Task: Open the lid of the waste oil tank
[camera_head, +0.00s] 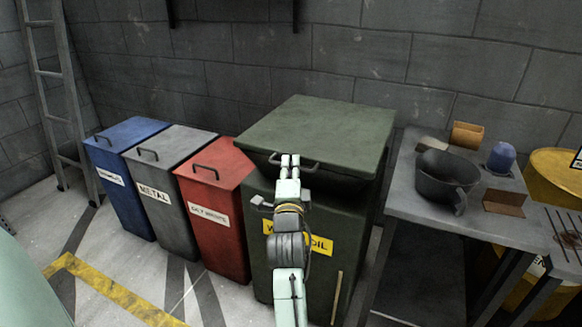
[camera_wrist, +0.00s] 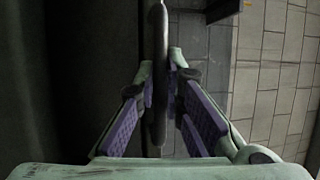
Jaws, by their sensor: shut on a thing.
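The waste oil tank (camera_head: 348,225) is a large dark green box with a yellow label, partly hidden behind my arm. Its green lid (camera_head: 318,133) looks down, lying over the top of the tank. A dark bar handle (camera_head: 309,166) sits on the lid's front edge. My gripper (camera_head: 290,161) is at that handle in the head view. In the wrist view my gripper (camera_wrist: 161,100) has its purple-padded fingers on both sides of the handle (camera_wrist: 157,70), shut on it. The handle's part between the fingertips is hidden in the head view.
Red (camera_head: 217,215), grey (camera_head: 165,190) and blue (camera_head: 122,175) lidded bins stand left of the tank. A grey table (camera_head: 408,200) with a dark pot (camera_head: 445,180) stands close on the right. A ladder (camera_head: 55,95) leans at the left wall. Floor is open at front left.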

